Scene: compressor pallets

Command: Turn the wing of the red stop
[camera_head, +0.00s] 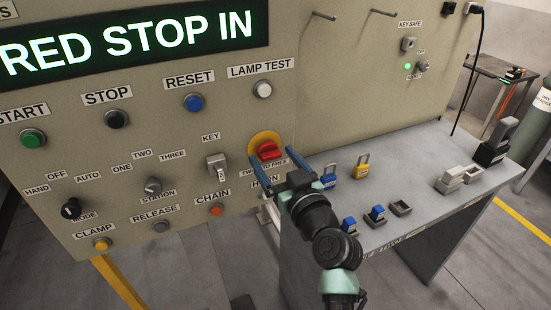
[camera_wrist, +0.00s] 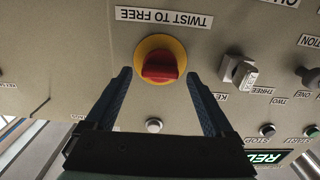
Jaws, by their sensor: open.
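The red stop (camera_head: 268,150) is a red winged knob on a yellow round plate (camera_head: 257,140), on the panel above the "TWIST TO FREE" label. In the wrist view, the red stop (camera_wrist: 160,66) shows upside down with its wing lying roughly level, on its yellow plate (camera_wrist: 154,43). My gripper (camera_head: 276,158) is open, with its two blue fingers at either side of the red stop. In the wrist view my gripper (camera_wrist: 162,80) has a finger left and right of the knob, with visible gaps. No contact shows. The display (camera_head: 130,45) reads "RED STOP IN".
A key switch (camera_head: 216,167) stands out from the panel left of the stop. A grey bench (camera_head: 400,180) at the right carries a blue padlock (camera_head: 329,177), a yellow padlock (camera_head: 361,166) and several small blocks. Two hooks (camera_head: 383,12) stick out above.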

